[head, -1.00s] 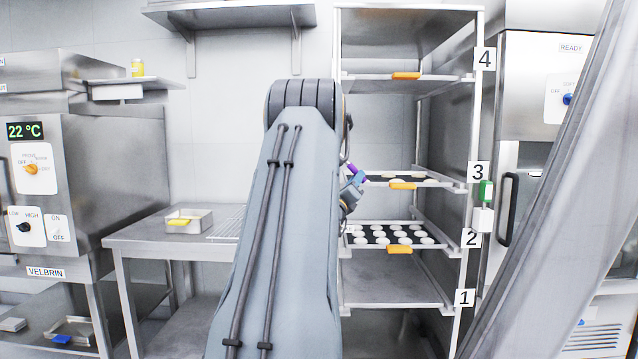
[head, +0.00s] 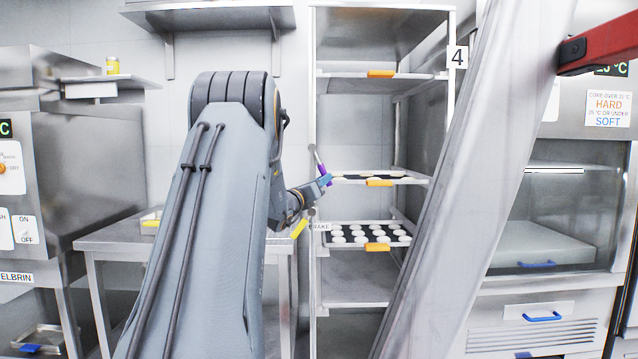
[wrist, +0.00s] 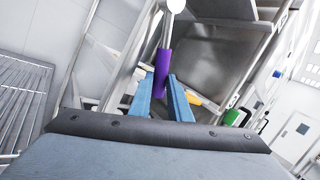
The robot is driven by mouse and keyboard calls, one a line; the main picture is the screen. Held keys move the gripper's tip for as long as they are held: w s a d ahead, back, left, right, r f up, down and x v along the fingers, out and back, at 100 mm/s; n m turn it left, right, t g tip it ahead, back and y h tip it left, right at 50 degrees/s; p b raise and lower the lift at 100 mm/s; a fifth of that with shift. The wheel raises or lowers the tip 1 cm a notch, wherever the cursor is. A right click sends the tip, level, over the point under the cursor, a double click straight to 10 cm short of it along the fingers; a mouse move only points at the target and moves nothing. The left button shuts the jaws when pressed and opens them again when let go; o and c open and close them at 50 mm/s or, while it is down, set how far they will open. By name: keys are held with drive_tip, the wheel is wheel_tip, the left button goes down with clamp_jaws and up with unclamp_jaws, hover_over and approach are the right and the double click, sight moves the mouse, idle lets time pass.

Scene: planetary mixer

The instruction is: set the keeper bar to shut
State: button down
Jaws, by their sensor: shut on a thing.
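The keeper bar appears as a thin pale rod with a purple grip (head: 321,168) at the left front post of the tall rack. In the head view it slants steeply, upper end to the left. In the wrist view the purple grip (wrist: 162,68) stands between the blue fingers, with a white round knob above it. My gripper (head: 326,180) is shut on the purple grip; it also shows in the wrist view (wrist: 160,92). The bar's pivot and any shut mark cannot be made out.
The rack (head: 313,110) holds trays of pale rounds with orange tabs (head: 377,247). A yellow lever (head: 299,228) sits beside a BRAKE label, close below my gripper. A steel table (head: 110,240) stands left. A red bar (head: 605,45) crosses the upper right.

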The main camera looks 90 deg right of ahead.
drive_tip(key=shift+w, duration=0.2)
drive_tip(key=c, duration=1.6)
unclamp_jaws()
drive_tip(key=shift+w, duration=0.1)
drive_tip(key=shift+c, duration=0.2)
drive_tip(key=shift+s, duration=0.2)
drive_tip(key=shift+a+f, duration=0.1)
drive_tip(key=b+v, duration=0.1)
drive_tip(key=v, duration=0.6)
drive_tip(key=shift+w+a, duration=0.25)
